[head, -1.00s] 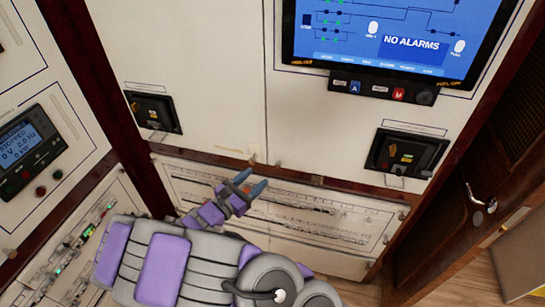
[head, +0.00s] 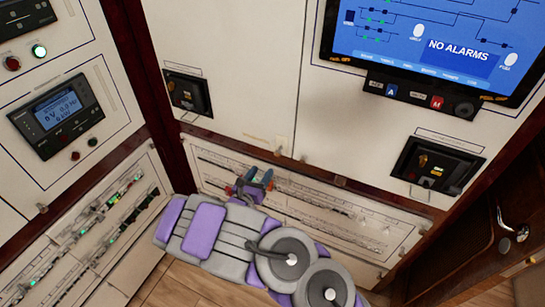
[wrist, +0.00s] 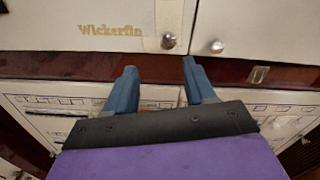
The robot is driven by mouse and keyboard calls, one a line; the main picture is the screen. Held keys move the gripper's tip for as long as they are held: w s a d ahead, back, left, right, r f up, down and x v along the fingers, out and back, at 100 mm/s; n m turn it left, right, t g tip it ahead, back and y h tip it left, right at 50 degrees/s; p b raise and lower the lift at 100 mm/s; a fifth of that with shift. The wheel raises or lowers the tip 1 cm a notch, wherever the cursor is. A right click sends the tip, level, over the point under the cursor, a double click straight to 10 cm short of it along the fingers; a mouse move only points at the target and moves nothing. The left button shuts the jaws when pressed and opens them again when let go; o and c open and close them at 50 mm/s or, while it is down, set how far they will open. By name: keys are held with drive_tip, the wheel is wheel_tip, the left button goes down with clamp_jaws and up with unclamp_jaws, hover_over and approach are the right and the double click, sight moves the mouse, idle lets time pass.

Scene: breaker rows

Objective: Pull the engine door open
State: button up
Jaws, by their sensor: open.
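My gripper (head: 254,182) is open and empty, with its two blue fingers apart. In the head view it is in front of the lower breaker panel (head: 330,213). In the wrist view the fingertips (wrist: 159,68) lie just below a left white door (wrist: 75,22) with gold "Wickerfin" lettering and a round metal knob (wrist: 168,41). A right white door (wrist: 262,30) has its own knob (wrist: 216,46). Both white doors look shut. No label names the engine door, so I cannot tell which door it is. Nothing is between the fingers.
A blue screen (head: 425,45) reads "NO ALARMS". Black switch units sit on the left door (head: 188,93) and right door (head: 437,165). A side panel with a meter (head: 58,115) stands left. A dark wooden door with a handle (head: 513,232) is at right. Wooden floor (head: 180,288) shows below.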

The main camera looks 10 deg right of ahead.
sight(276, 155)
drive_tip(key=x, duration=0.3)
drive_tip(key=b+x, duration=0.1)
drive_tip(key=x, duration=0.2)
drive_tip(key=s+d+x, duration=0.1)
drive_tip(key=x, duration=0.3)
drive_tip(key=shift+w+d, duration=0.1)
drive_tip(key=shift+w+a+b, duration=0.3)
drive_tip(key=shift+w, duration=0.15)
drive_tip(key=shift+d+r, duration=0.1)
drive_tip(key=shift+d, duration=0.75)
drive_tip(key=shift+c, duration=1.1)
drive_tip(key=shift+a, duration=0.15)
drive_tip(key=c, duration=0.3)
drive_tip(key=shift+a, duration=0.4)
drive_tip(key=c, duration=0.3)
drive_tip(key=shift+c, duration=0.7)
drive_tip(key=shift+d, duration=0.2)
clamp_jaws()
